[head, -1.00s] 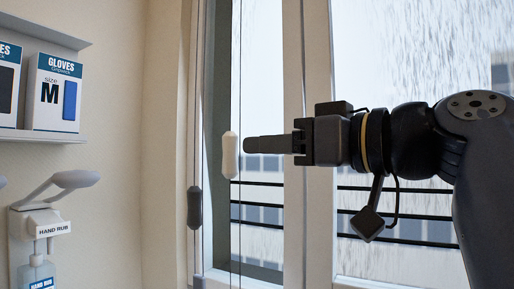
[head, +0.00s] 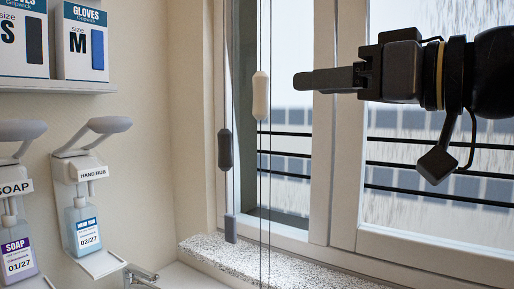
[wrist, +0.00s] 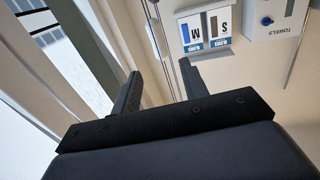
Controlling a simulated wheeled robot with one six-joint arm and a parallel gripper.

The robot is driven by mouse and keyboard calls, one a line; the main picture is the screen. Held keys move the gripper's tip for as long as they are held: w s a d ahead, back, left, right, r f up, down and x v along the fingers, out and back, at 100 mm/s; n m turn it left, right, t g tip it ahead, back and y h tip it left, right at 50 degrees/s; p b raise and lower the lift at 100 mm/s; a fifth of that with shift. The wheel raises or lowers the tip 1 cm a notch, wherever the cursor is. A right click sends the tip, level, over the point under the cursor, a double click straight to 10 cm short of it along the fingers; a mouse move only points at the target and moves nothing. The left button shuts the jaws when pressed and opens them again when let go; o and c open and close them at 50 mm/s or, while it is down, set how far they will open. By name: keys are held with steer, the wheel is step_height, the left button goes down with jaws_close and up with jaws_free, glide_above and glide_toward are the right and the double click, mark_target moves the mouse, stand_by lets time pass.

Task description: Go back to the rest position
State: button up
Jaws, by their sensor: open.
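My gripper (head: 312,81) is in front of the window in the head view, pointing left, with its fingers seen edge-on. In the wrist view my gripper (wrist: 160,85) shows two fingers spread apart with nothing between them. A cream cord weight (head: 261,95) hangs on thin cords just left of the fingertips, with a visible gap in the head view. A dark grey cord weight (head: 225,148) hangs lower and further left.
The window frame (head: 325,150) stands behind my arm, above a speckled sill (head: 270,258). Glove boxes (head: 82,42) sit on a wall shelf. Soap (head: 17,250) and hand rub (head: 84,228) dispensers hang below, near a tap (head: 140,276). A towel dispenser (wrist: 276,18) shows in the wrist view.

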mark_target(267, 88)
steer(key=shift+w+a, duration=0.1)
steer(key=shift+w, duration=0.05)
steer(key=shift+p+x, duration=0.8)
steer(key=shift+x, duration=4.35)
steer(key=shift+b+v, duration=0.45)
steer(key=shift+v, duration=4.8)
steer(key=shift+x, duration=3.6)
steer(key=p+x, duration=0.1)
steer(key=x, duration=0.2)
steer(key=shift+w+a, duration=0.15)
steer(key=shift+a, duration=0.1)
step_height(267, 88, up, 20)
steer(key=p, duration=1.9)
steer(key=shift+p, duration=0.3)
steer(key=shift+d, duration=0.1)
